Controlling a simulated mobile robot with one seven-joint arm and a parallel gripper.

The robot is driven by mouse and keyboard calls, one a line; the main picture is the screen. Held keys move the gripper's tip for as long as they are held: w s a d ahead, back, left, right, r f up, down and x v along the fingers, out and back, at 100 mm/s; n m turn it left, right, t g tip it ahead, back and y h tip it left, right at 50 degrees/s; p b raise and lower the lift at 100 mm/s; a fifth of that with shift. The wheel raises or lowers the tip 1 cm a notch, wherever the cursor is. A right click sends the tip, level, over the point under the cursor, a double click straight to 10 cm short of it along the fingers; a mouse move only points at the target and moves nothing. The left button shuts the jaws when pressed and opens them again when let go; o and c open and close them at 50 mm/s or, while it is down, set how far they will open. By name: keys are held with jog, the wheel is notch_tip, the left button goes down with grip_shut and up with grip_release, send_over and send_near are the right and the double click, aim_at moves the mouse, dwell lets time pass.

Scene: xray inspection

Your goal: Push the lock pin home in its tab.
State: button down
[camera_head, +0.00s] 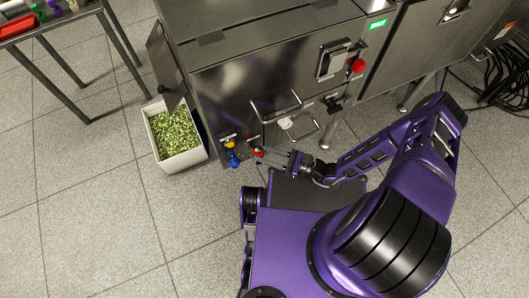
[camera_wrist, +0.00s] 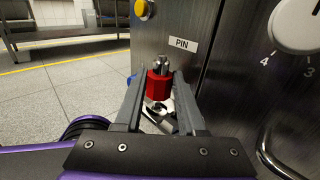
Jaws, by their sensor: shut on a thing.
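A red lock pin handle (camera_wrist: 159,86) is between the two fingers of my gripper (camera_wrist: 159,78) in the wrist view. My gripper is shut on it. A grey metal piece (camera_wrist: 162,65) shows just beyond the red handle, below the label PIN (camera_wrist: 182,44) on the steel panel. Silver metal parts (camera_wrist: 159,112) show between the fingers under the handle; I cannot tell whether they are the tab. In the head view the red handle (camera_head: 258,152) is at the tips of my gripper (camera_head: 265,155), close to the machine's lower left corner. How deep the pin sits is hidden.
A yellow knob (camera_wrist: 143,8) is above the label, and a blue part (camera_head: 234,160) lies left of my gripper. A dial (camera_wrist: 300,24) and bar handles (camera_head: 290,108) are on the panel to the right. A white bin of green bits (camera_head: 202,157) stands left on the floor.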

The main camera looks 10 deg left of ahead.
jog(key=shift+f, duration=0.3)
jog(key=shift+r, duration=0.1)
jog(key=shift+r+p, duration=0.5)
jog(key=shift+r, duration=0.2)
jog(key=shift+f+b, duration=0.6)
jog(key=shift+f, duration=0.2)
dwell(0.8)
jog(key=shift+r, duration=0.15)
jog(key=shift+r+p, duration=0.6)
jog(key=shift+r, duration=0.05)
dwell(1.1)
jog(key=shift+f+b, duration=0.6)
jog(key=shift+f, duration=0.25)
